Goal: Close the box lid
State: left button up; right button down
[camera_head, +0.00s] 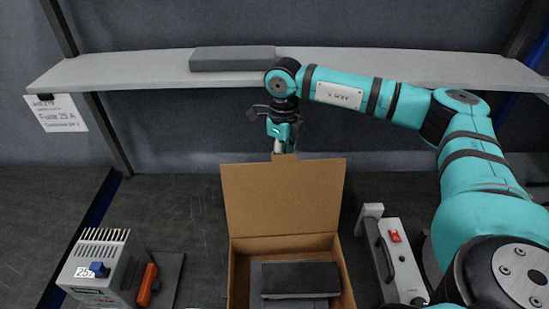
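An open cardboard box (234,272) stands at the bottom middle with dark grey blocks (300,278) inside. Its lid (285,197) stands up at the back edge, leaning slightly back. My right arm comes in from the right, and its gripper (284,148) points down at the top edge of the lid, just behind or at it. A small tan tab shows at the fingertips; I cannot tell whether the fingers hold the lid's edge. My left gripper is not in view.
A grey shelf (140,72) with a dark block (232,58) on it spans the back above the lid. A grey device (97,268) and an orange-handled tool (148,285) lie to the left. A grey case with a red switch (395,262) stands close to the right of the box.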

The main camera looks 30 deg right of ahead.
aim_at(284, 170)
jog(key=shift+s+a, duration=0.35)
jog(key=shift+s, duration=0.3)
jog(key=shift+s+a, duration=0.35)
jog(key=shift+s, duration=0.35)
jog(key=shift+s+a, duration=0.35)
jog(key=shift+s, duration=0.3)
jog(key=s+a+b, duration=0.2)
jog(key=s+a, duration=0.4)
jog(key=s, duration=0.6)
jog(key=shift+a+b, duration=0.2)
jog(key=shift+b, duration=0.1)
dwell(0.8)
